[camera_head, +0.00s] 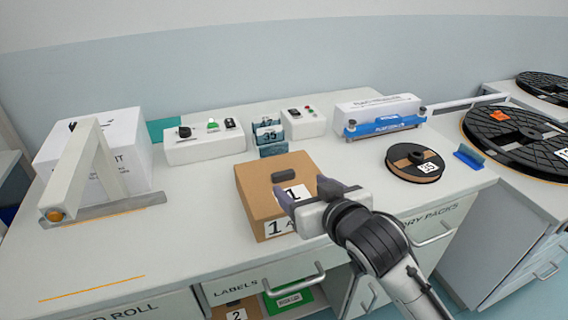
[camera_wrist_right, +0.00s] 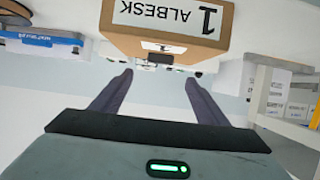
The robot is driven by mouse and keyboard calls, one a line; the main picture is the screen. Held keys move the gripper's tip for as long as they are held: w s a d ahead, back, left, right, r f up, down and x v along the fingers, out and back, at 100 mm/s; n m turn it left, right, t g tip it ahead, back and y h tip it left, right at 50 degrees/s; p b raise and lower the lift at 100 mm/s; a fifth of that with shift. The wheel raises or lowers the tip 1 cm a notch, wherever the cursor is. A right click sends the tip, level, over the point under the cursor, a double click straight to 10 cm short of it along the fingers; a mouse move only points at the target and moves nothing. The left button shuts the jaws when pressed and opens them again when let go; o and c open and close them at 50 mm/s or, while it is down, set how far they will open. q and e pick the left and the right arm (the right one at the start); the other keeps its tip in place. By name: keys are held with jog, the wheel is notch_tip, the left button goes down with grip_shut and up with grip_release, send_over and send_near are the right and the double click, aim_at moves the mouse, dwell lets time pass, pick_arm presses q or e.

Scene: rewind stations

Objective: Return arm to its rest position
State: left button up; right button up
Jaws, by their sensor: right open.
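My right gripper (camera_head: 310,192) reaches in from the lower right in the head view, over the front of the bench top. Its two dark fingers are apart with nothing between them. It is in front of a brown cardboard box (camera_head: 254,187) marked 1, and overlaps the box's right side in the picture. In the right wrist view, the open fingers (camera_wrist_right: 157,98) point toward the box (camera_wrist_right: 120,42), labelled "1 ALBESK", which shows upside down at the top. I cannot tell whether the fingers touch it. My left gripper is not in view.
Large black reels (camera_head: 520,142) lie at right. A drawer handle (camera_head: 293,287) sticks out in front.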

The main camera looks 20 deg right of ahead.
jog(key=s+d+f+n+g, duration=0.1)
jog(key=s+f+g, duration=0.4)
jog(key=s+f, duration=0.7)
jog(key=s+d+f+g, duration=0.2)
jog(key=s+f+g, duration=0.45)
jog(key=s, duration=0.95)
jog(key=w+a+f+t, duration=0.2)
jog(key=f+t, duration=0.1)
jog(key=f, duration=0.3)
jog(key=w+a+f+t+y, duration=0.1)
jog(key=a+f+t, duration=0.2)
jog(key=f, duration=0.4)
jog(key=shift+w+a+f+y, duration=0.2)
jog(key=shift+w+y, duration=0.1)
jog(key=shift+w, duration=0.1)
jog(key=shift+t, duration=0.25)
